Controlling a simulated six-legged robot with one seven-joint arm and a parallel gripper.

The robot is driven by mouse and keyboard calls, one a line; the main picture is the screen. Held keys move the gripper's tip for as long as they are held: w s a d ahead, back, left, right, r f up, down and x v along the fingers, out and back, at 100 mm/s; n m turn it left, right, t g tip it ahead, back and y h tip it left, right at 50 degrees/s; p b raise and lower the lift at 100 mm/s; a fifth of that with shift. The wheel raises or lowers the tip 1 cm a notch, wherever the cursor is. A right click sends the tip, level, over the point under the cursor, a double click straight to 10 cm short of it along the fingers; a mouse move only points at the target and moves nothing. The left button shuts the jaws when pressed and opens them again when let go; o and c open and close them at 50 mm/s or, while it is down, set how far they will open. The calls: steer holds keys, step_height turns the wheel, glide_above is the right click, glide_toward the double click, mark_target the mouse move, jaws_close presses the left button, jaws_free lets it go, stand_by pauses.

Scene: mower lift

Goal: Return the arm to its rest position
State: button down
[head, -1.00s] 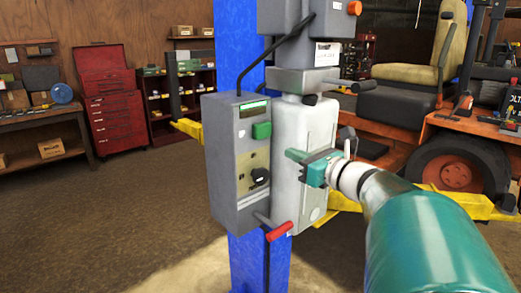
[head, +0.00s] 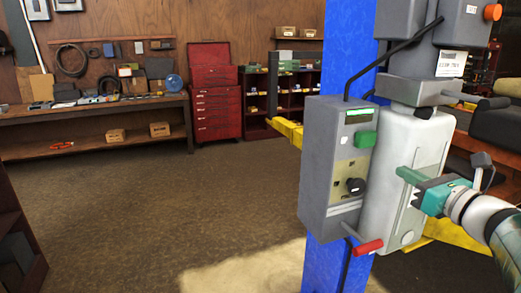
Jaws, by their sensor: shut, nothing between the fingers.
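My arm comes in from the lower right edge in the head view. My gripper (head: 411,188) is teal and shut, with nothing seen between its fingers. It is in front of the white tank (head: 398,150) on the lift post; I cannot tell whether it touches it. The grey control box (head: 335,180) is to its left, with a green button (head: 363,144), a black knob (head: 355,186) and a lever with a red grip (head: 368,247) below. The rest of my arm is out of frame.
The blue lift post (head: 345,50) stands behind the box. Yellow lift arms (head: 288,131) reach out at both sides. A workbench (head: 90,111) and a red tool chest (head: 212,95) stand along the back wall. The floor (head: 190,195) at left is open.

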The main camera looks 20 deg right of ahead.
steer(key=shift+a, duration=0.1)
steer(key=w+a+f+n+g+y, duration=0.1)
steer(key=a+f+n+g+y, duration=0.25)
steer(key=a+n, duration=0.5)
steer(key=w+a+f+n+g+y, duration=0.1)
steer(key=a+f+n+g+y, duration=0.25)
steer(key=a, duration=0.75)
steer(key=s+a+f+n+g+h, duration=0.2)
steer(key=s+a+f+n+h, duration=0.1)
steer(key=n, duration=0.9)
steer(key=s+a+f+n+g+h, duration=0.3)
steer(key=s+a+f+n+h, duration=0.1)
steer(key=a+f+n, duration=0.3)
steer(key=s+a+n, duration=0.1)
steer(key=a+n, duration=0.1)
steer(key=n, duration=0.2)
steer(key=shift+s+f+n, duration=0.3)
steer(key=shift+s+n, duration=0.1)
